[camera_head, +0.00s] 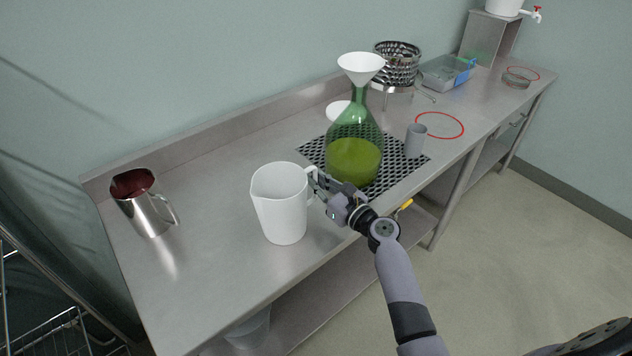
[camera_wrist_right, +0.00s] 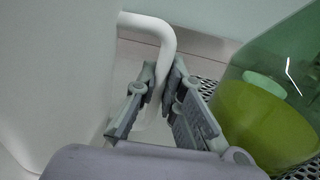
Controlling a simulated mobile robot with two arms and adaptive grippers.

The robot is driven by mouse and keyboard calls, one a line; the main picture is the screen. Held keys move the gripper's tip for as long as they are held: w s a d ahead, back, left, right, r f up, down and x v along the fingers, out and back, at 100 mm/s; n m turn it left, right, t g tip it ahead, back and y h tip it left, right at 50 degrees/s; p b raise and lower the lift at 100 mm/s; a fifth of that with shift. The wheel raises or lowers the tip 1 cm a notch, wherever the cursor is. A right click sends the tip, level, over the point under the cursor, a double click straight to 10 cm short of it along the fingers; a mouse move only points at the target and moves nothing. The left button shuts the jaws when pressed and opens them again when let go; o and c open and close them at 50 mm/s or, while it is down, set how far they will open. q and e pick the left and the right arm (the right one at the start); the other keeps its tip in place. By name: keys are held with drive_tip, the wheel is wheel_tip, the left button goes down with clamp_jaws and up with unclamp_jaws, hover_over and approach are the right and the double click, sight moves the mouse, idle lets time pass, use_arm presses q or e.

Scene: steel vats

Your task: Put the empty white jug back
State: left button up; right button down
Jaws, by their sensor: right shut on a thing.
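The white jug (camera_head: 282,205) is upright at the front middle of the steel table, with its handle toward the right; I cannot tell whether its base touches the table. My right gripper (camera_head: 318,186) is shut on the jug's handle. The right wrist view shows the fingers (camera_wrist_right: 160,90) on both sides of the white handle (camera_wrist_right: 152,30), with the jug's body (camera_wrist_right: 55,80) at the left. The inside of the jug is mostly hidden. My left gripper is in neither view.
A green glass bottle (camera_head: 355,135) of green liquid with a white funnel (camera_head: 361,66) stands on a black perforated mat (camera_head: 402,177), close right of my gripper. A grey cup (camera_head: 415,141) and red ring (camera_head: 440,125) are beyond. A steel pitcher (camera_head: 150,212) stands left.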

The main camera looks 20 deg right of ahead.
drive_tip(key=shift+f, duration=0.1)
drive_tip(key=c, duration=1.7)
unclamp_jaws()
drive_tip(key=shift+r, duration=0.2)
drive_tip(key=b+v, duration=0.1)
drive_tip(key=v, duration=1.1)
